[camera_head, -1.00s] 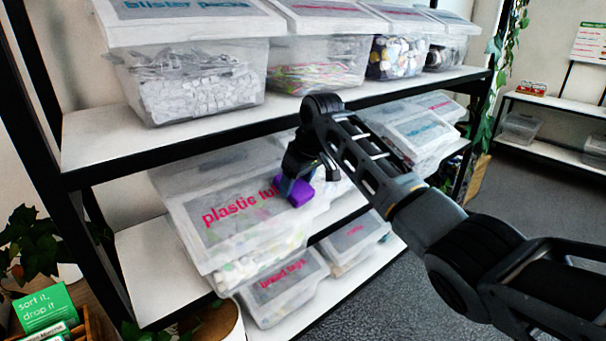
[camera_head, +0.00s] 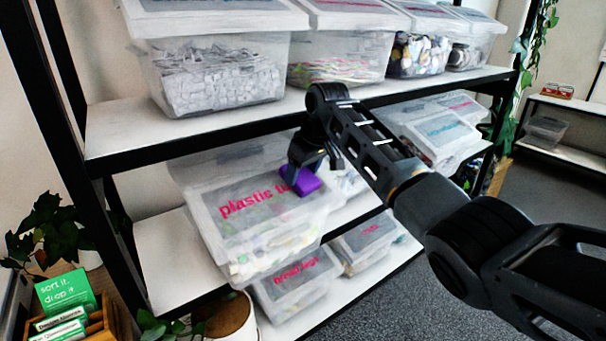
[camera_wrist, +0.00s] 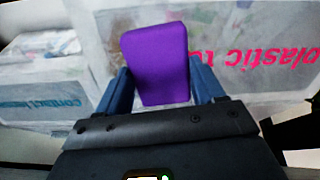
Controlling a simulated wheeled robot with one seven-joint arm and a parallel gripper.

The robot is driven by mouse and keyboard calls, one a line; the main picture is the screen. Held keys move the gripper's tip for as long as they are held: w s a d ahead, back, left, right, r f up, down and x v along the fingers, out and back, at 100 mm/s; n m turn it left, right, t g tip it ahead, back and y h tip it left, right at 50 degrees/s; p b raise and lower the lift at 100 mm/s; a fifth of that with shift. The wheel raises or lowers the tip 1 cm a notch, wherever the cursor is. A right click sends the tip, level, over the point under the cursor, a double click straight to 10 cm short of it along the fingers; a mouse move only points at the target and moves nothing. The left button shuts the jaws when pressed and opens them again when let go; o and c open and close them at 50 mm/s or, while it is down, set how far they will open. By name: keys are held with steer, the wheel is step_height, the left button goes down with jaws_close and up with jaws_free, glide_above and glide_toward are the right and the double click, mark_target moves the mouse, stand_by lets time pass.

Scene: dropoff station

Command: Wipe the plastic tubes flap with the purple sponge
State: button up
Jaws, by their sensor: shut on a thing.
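The purple sponge (camera_head: 301,181) is held in my gripper (camera_head: 308,168), at the right part of the plastic tubes flap. In the wrist view the sponge (camera_wrist: 156,62) sits between the two blue fingers of my gripper (camera_wrist: 158,88). The plastic tubes flap (camera_head: 238,208) is a clear sloping lid with a grey label and pink letters, on a bin on the middle shelf. It also shows in the wrist view (camera_wrist: 240,85). The sponge covers the end of the lettering in the head view. I cannot tell whether the sponge touches the flap.
A shelf board (camera_head: 130,133) with several clear bins runs above my gripper. Another bin with blue lettering (camera_head: 447,128) stands to the right on the middle shelf. Bins, one marked bread tags (camera_head: 297,277), are below. A dark shelf post (camera_head: 72,110) stands at left.

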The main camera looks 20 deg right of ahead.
steer(key=shift+w+d, duration=0.3)
steer(key=shift+d, duration=0.55)
steer(key=shift+w+d, duration=0.25)
steer(key=shift+d, duration=0.6)
steer(key=shift+w+d+f+b, duration=0.1)
steer(key=shift+w+d+b, duration=0.15)
steer(key=shift+d, duration=0.3)
steer(key=shift+w+d+r+b, duration=0.1)
steer(key=shift+d+b, duration=0.25)
steer(key=shift+d, duration=0.2)
steer(key=shift+w+d+f+b, duration=0.1)
steer(key=shift+w+d+b, duration=0.15)
steer(key=shift+d, duration=0.45)
steer(key=shift+s+p, duration=0.1)
steer(key=shift+p, duration=0.35)
steer(key=shift+s+a+r+p, duration=0.15)
steer(key=shift+a+p, duration=0.3)
steer(key=shift+a, duration=0.05)
steer(key=shift+s+a+r+p, duration=0.1)
steer(key=shift+a+r+p, duration=0.05)
steer(key=shift+a+p, duration=0.3)
steer(key=shift+s+a+f, duration=0.15)
steer(key=shift+s+a, duration=0.15)
steer(key=shift+a, duration=0.65)
steer(key=shift+s+a+f, duration=0.1)
steer(key=shift+s+a, duration=0.2)
steer(key=shift+a, duration=0.6)
steer(key=shift+s+a+f, duration=0.15)
steer(key=shift+s+a, duration=0.15)
steer(key=shift+a, duration=0.65)
